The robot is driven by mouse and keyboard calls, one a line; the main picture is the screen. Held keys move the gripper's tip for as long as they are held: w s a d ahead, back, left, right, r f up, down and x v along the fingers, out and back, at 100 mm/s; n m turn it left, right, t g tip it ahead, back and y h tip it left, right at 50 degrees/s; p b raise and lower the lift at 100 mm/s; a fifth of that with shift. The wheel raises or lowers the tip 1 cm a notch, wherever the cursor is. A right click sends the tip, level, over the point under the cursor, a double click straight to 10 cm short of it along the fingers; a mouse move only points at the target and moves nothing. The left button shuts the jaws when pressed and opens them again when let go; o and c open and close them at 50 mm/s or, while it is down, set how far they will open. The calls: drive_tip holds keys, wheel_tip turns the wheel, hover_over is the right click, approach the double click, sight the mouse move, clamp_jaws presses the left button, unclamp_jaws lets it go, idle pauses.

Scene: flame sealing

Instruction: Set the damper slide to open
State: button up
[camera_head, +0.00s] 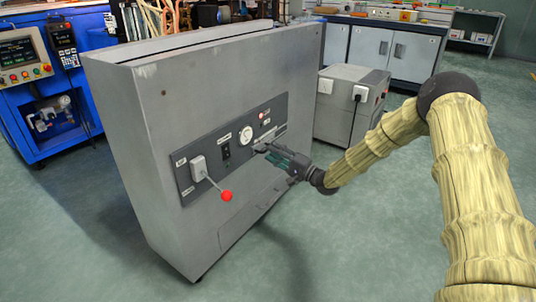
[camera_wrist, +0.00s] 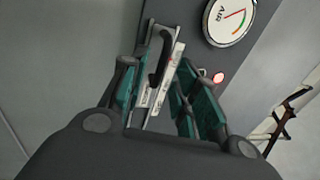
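The damper slide appears to be the black handle (camera_wrist: 161,56) on a narrow metal track, beside a white lettered strip (camera_wrist: 168,72), in the wrist view. The lettering is too small to read, so the slide's setting cannot be told. In the head view it is mostly hidden at my gripper's tips, at the right part of the dark panel (camera_head: 232,172). My gripper (camera_head: 266,152) reaches the panel from the right. In the wrist view its teal-padded fingers (camera_wrist: 157,72) are apart, with the handle between and ahead of them. Contact with the handle cannot be told.
The panel is on a large grey cabinet (camera_head: 150,130). It also carries a round gauge (camera_head: 246,134), a black switch (camera_head: 226,151), a red-knobbed lever (camera_head: 226,196) and a red light (camera_head: 265,115). A grey box (camera_head: 345,105) stands behind my arm. Floor in front is clear.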

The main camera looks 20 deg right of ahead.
drive_tip(key=shift+b+x, duration=0.55)
drive_tip(key=shift+x, duration=1.3)
clamp_jaws()
